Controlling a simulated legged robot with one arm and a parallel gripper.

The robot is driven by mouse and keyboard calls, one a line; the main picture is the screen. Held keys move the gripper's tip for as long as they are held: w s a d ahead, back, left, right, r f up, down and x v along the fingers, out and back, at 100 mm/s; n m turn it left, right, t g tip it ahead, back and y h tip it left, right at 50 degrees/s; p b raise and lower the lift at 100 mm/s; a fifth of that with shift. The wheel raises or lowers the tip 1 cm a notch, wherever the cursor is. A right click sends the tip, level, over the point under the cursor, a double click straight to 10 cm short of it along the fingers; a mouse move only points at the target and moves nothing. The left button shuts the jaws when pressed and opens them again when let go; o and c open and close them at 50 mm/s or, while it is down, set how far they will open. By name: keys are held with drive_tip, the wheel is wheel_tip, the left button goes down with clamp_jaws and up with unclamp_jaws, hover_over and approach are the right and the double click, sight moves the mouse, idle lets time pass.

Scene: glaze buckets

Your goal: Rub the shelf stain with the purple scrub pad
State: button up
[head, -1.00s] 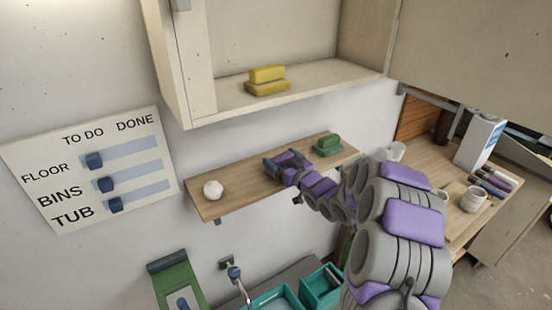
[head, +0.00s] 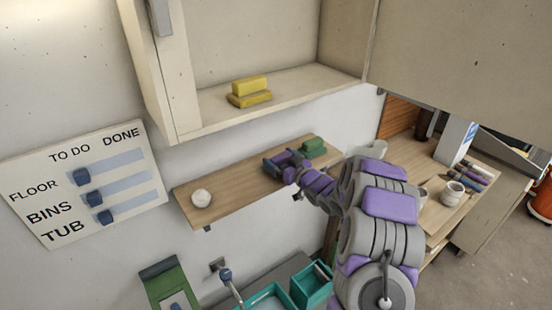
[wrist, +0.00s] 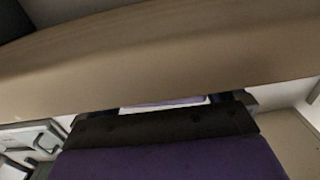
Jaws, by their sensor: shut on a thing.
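My gripper (head: 281,162) is over the narrow wooden shelf (head: 236,181), low over its right half, just left of a green block. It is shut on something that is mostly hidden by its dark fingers. A purple patch shows near the fingers in the head view, but I cannot tell pad from gripper casing. In the wrist view a thin pale-purple strip (wrist: 165,103), likely the purple scrub pad, shows beyond the dark gripper edge. The shelf board (wrist: 160,50) fills much of that view. I cannot tell whether the pad touches it. No stain is visible.
The green block (head: 314,147) stands close right of my gripper. Yellow blocks (head: 249,91) rest in the open cabinet (head: 205,118) above. Teal tubs (head: 312,287) stand below. The shelf between the white thing and gripper looks clear.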

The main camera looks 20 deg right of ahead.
sight(292, 154)
drive_tip(key=shift+w+d+p, duration=0.25)
drive_tip(key=shift+d+p, duration=0.3)
drive_tip(key=shift+d, duration=0.5)
drive_tip(key=shift+w+d+r+p, duration=0.1)
drive_tip(key=shift+w+d+p, duration=0.1)
drive_tip(key=shift+d+p, duration=0.3)
drive_tip(key=shift+w+d+r+p, duration=0.1)
drive_tip(key=shift+w+d+p, duration=0.1)
drive_tip(key=shift+d+p, duration=0.3)
drive_tip(key=shift+w+d+f+p, duration=0.2)
drive_tip(key=shift+d+p, duration=0.15)
drive_tip(key=shift+d, duration=0.2)
drive_tip(key=shift+s+f, duration=0.1)
drive_tip(key=shift+a, duration=0.1)
